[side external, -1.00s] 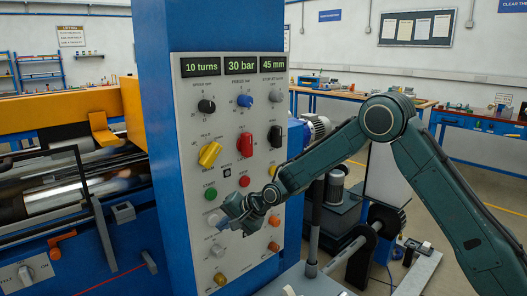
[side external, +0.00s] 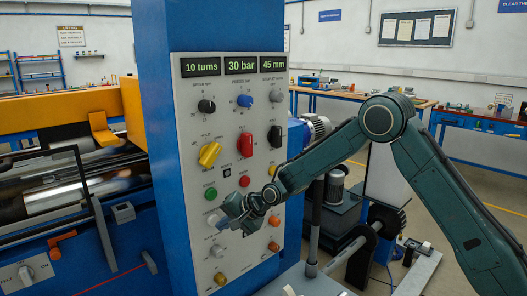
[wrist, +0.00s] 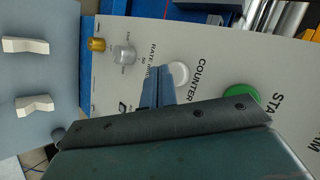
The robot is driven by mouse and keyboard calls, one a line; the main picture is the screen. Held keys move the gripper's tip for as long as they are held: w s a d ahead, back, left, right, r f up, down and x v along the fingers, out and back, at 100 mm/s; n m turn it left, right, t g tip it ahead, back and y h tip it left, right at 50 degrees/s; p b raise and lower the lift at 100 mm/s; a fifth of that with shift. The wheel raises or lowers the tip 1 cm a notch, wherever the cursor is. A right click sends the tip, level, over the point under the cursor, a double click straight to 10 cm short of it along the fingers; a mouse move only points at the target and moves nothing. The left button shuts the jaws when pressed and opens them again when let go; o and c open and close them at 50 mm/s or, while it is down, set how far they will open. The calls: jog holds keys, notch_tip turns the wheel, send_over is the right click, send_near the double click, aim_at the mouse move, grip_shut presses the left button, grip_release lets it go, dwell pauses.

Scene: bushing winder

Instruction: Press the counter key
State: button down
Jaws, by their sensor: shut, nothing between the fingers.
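The counter key is a round white button (wrist: 178,74) beside the COUNTER label on the grey control panel (wrist: 225,60). In the side view the white key (side external: 212,219) shows at the panel's left, below the green button, partly hidden by my gripper. My gripper (side external: 222,226) is shut and empty at the panel front, just below and right of the key. In the wrist view the closed fingertips (wrist: 156,72) lie close beside the key's left edge. I cannot tell whether they touch the panel.
The green start button (wrist: 241,96) is above the key. A grey rate knob (wrist: 123,55) and a yellow knob (wrist: 96,44) are below it. Orange buttons (side external: 274,221) stand to the right. The displays (side external: 241,65) read 10 turns, 30 bar and 45 mm.

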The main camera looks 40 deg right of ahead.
jog(key=shift+w, duration=0.8)
dwell(1.2)
jog(key=shift+s, duration=0.85)
jog(key=shift+s, duration=0.1)
jog(key=shift+s, duration=2.4)
